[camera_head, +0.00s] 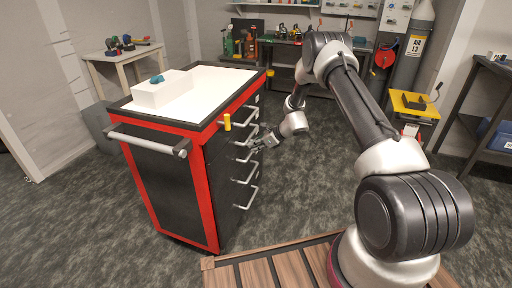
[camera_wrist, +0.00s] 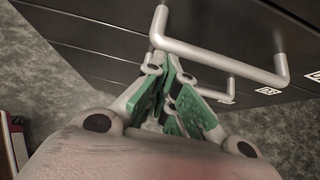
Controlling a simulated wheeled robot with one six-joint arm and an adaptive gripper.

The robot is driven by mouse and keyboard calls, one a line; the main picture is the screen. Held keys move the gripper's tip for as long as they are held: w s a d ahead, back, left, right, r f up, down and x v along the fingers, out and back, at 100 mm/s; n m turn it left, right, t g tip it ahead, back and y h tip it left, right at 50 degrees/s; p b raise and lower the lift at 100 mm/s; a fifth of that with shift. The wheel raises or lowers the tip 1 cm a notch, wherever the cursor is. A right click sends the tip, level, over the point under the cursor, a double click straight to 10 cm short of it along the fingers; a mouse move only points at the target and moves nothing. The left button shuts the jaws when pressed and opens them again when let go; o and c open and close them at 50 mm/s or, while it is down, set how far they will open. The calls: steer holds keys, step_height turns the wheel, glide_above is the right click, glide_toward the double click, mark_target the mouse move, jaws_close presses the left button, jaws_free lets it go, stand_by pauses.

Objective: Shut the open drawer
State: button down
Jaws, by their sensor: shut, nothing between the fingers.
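The red and black tool cabinet (camera_head: 212,195) stands left of centre with a stack of drawers on its right-hand side. The drawer handles (camera_head: 246,196) are silver bars. From these views I cannot clearly tell which drawer stands out. My gripper (camera_head: 257,145) is at the drawer fronts, around mid-height among the handles. In the wrist view its green-padded fingers (camera_wrist: 172,90) are shut and empty, close to a silver handle (camera_wrist: 222,55) on a dark drawer front. A second handle shows behind the fingers. Whether the fingers touch the handle is unclear.
A white box (camera_head: 163,91) with a teal item sits on the cabinet top. The carpeted floor right of the drawers is clear. A shelf (camera_head: 490,110) stands far right.

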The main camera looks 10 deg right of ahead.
steer(key=shift+w+a+r, duration=0.15)
steer(key=shift+w+r, duration=0.05)
steer(key=shift+r, duration=0.1)
steer(key=s+d+r, duration=0.5)
steer(key=s+d, duration=0.2)
steer(key=d, duration=0.3)
steer(key=s+r+n+g, duration=0.1)
steer(key=s+n+g, duration=0.55)
steer(key=s, duration=0.65)
steer(key=s+d+r+n+t+h, duration=0.2)
steer(key=s+r+n+h, duration=0.2)
steer(key=s+r+n, duration=0.5)
steer(key=s+d+r+n+t+h, duration=0.3)
steer(key=s+r+n, duration=0.6)
steer(key=s+r, duration=1.3)
steer(key=shift+r+h, duration=0.6)
steer(key=shift+r, duration=1.35)
